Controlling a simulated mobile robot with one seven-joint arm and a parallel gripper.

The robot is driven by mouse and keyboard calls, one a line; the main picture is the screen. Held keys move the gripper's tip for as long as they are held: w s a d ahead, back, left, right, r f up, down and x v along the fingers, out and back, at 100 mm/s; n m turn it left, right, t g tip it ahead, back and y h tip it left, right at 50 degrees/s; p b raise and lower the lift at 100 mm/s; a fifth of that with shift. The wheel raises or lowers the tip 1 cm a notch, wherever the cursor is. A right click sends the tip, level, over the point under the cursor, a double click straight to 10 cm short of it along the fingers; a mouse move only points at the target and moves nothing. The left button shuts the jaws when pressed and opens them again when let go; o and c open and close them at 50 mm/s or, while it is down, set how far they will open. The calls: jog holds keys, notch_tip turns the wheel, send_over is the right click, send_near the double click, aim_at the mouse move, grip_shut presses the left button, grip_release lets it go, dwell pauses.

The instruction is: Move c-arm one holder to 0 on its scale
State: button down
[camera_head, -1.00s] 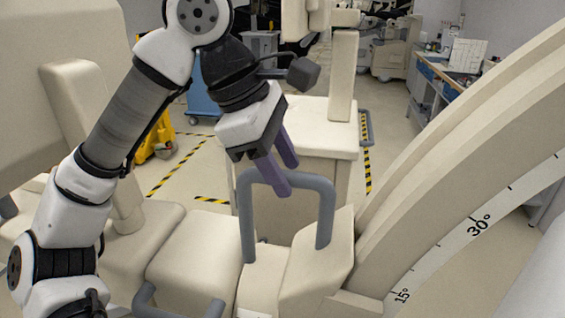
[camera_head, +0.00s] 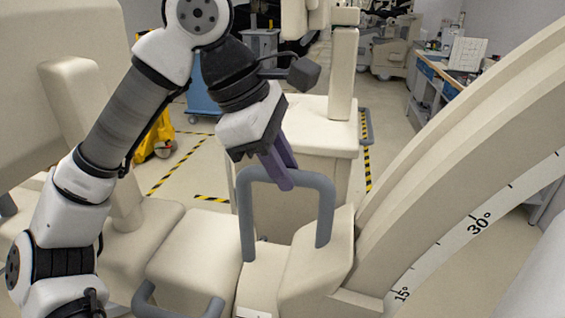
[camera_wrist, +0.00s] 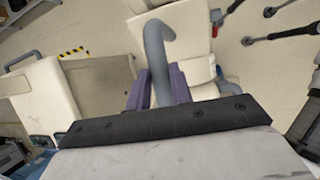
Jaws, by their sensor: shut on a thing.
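The c-arm's curved cream arc fills the right of the head view, with a white scale strip (camera_head: 450,251) marked 15° and 30°. Its cream holder block (camera_head: 322,262) sits at the lower end of the arc, beside the 15° mark. A grey U-shaped handle (camera_head: 326,215) rises from the holder. My gripper (camera_head: 286,183), with purple fingers, is shut on the top bar of this handle. In the wrist view, the handle (camera_wrist: 155,50) runs between the two fingers (camera_wrist: 159,88). The 0 mark is not visible.
A cream cabinet (camera_head: 315,125) stands behind the handle. Another grey handle (camera_head: 180,310) is at the bottom left of the holder. A yellow object (camera_head: 155,140) and blue cart (camera_head: 203,105) are farther back. A workbench (camera_head: 440,80) lines the right. Striped floor tape marks open floor.

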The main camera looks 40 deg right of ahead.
jog(key=shift+s+a+f, duration=0.1)
jog(key=shift+s+a, duration=0.2)
jog(key=shift+a, duration=0.05)
jog(key=c, duration=1.3)
grip_release()
jog(key=shift+a, duration=0.15)
jog(key=shift+o, duration=0.2)
jog(key=v, duration=1.3)
jog(key=shift+r, duration=0.4)
jog(key=shift+a, duration=0.15)
